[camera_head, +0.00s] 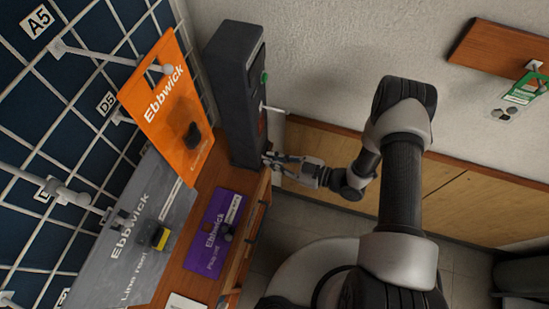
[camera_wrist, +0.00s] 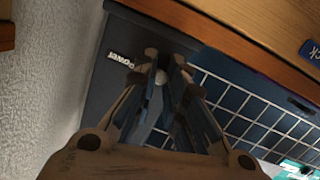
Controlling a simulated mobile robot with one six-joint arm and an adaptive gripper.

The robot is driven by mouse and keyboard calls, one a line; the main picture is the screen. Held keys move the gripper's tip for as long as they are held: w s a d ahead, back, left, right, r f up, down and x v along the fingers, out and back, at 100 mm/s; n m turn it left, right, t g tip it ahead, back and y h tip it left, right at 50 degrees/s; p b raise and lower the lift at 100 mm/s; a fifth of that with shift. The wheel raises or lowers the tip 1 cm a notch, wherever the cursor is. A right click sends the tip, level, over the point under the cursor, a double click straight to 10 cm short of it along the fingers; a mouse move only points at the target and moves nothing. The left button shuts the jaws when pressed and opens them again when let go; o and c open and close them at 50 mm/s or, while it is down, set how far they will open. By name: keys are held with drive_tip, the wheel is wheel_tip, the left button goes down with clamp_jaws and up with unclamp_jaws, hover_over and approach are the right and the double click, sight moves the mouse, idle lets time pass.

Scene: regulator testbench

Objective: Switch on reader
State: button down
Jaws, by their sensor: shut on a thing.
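The reader is probably the tall dark grey box (camera_head: 232,95) standing at the end of the wooden bench against the wall. It has a green round part (camera_head: 264,77) high on its side and a pale lever sticking out lower down. My gripper (camera_head: 268,159) is at the box's lower front. In the wrist view, a dark grey panel (camera_wrist: 95,100) carries a "Power" label. My gripper (camera_wrist: 166,62) is beside that label, shut on a small pale power switch (camera_wrist: 161,80) between its fingers. The fingers hide most of the switch, so its position cannot be told.
An orange Ebbwick packet (camera_head: 160,105) and a grey packet (camera_head: 125,240) hang from hooks on the blue grid wall (camera_head: 50,100) at left. A purple packet (camera_head: 215,235) lies on the bench (camera_head: 195,205). A wooden shelf (camera_head: 490,45) is at upper right. Floor shows below.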

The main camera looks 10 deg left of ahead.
wheel_tip(320, 180, up, 2)
drive_tip(key=h+p, duration=0.3)
drive_tip(key=p, duration=0.2)
drive_tip(key=shift+r+g, duration=0.15)
drive_tip(key=shift+g, duration=0.15)
drive_tip(key=h+p, duration=0.2)
drive_tip(key=shift+a+r+h, duration=0.15)
drive_tip(key=shift+r+h, duration=0.15)
drive_tip(key=shift+a+r+h+p, duration=0.15)
drive_tip(key=shift+r+h+p, duration=0.05)
drive_tip(key=shift+h+p, duration=0.9)
drive_tip(key=c, duration=1.7)
unclamp_jaws()
drive_tip(key=shift+o, duration=0.2)
